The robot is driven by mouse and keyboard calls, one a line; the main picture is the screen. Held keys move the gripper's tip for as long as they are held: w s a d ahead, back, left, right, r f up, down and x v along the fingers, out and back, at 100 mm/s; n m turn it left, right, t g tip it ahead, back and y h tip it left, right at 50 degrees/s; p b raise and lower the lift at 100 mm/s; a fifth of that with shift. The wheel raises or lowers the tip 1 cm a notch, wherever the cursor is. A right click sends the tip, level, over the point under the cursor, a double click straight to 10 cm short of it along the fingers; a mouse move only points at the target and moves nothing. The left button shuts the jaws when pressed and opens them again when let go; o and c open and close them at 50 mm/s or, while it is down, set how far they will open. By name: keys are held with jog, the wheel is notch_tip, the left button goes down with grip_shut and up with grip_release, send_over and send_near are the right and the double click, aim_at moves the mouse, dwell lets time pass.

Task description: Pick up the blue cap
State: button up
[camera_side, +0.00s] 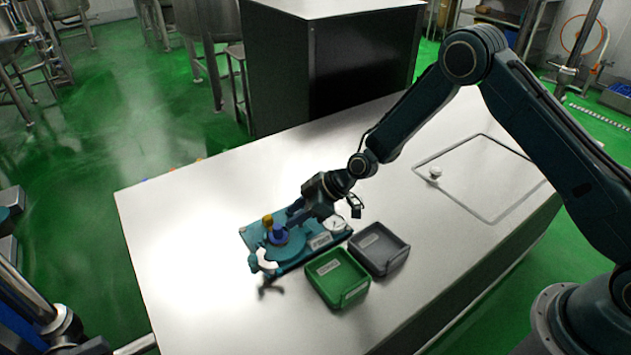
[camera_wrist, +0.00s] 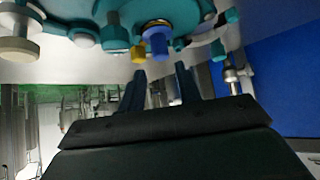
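The blue cap (camera_side: 279,235) sits on the round teal part of a teal fixture (camera_side: 291,250) on the steel table. In the wrist view the blue cap (camera_wrist: 158,43) shows just past my fingertips, roughly in line with the gap between them. A yellow piece (camera_side: 267,220) stands close beside the cap; it also shows in the wrist view (camera_wrist: 138,53). My gripper (camera_side: 293,211) is beside the cap, reaching in from the right. In the wrist view my gripper (camera_wrist: 160,72) is open, with nothing between its two fingers. Whether a fingertip touches the cap, I cannot tell.
A green bin (camera_side: 338,278) and a grey bin (camera_side: 379,248) stand at the fixture's near right side. A white knob (camera_side: 435,173) is on the table's right part. The table (camera_side: 190,230) is clear left of the fixture.

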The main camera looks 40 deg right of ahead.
aim_at(279, 226)
jog(key=shift+x, duration=1)
jog(key=shift+x, duration=2.55)
jog(key=shift+s, duration=0.1)
grip_shut()
